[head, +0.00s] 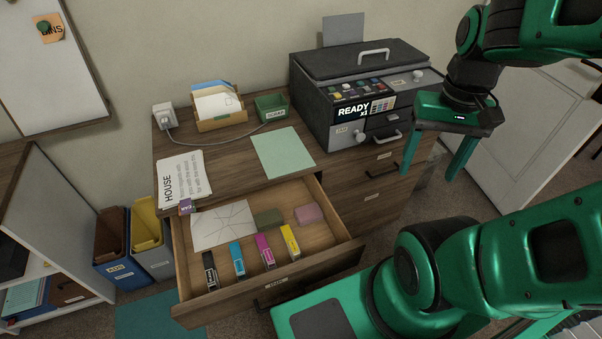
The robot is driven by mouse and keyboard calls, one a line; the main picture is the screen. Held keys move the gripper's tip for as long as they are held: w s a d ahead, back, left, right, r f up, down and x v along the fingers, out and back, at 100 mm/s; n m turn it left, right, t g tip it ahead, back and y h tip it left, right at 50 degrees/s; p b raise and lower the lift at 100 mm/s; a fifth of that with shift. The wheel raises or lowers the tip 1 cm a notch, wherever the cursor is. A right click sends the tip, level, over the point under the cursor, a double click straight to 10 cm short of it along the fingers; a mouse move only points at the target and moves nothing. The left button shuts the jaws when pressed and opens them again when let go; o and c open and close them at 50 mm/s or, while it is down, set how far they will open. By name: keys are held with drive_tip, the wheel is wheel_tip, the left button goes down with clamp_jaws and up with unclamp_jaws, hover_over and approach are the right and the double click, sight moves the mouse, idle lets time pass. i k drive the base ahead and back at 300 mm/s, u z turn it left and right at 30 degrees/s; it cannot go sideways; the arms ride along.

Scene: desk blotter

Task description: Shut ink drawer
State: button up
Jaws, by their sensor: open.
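The open drawer (340,252) is pulled far out of the wooden cabinet, below its top. Black, blue, magenta and yellow ink cartridges stand or lie along its front. My gripper (429,175) is open and empty, fingers pointing down, right of the cabinet and printer, well apart from the drawer.
A printer (322,110) stands on the cabinet top, with closed cabinet drawers (376,197) below. A HOUSE sheet (183,178), green sheet (283,152), letter holder (222,122) and small green tray (271,107) lie left of it. Bins (114,254) stand on the floor left of the drawer.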

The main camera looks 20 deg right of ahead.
sight(327, 248)
drive_tip(key=z, duration=0.45)
drive_tip(key=k, duration=1.85)
drive_tip(key=u, duration=0.45)
drive_tip(key=i, duration=1)
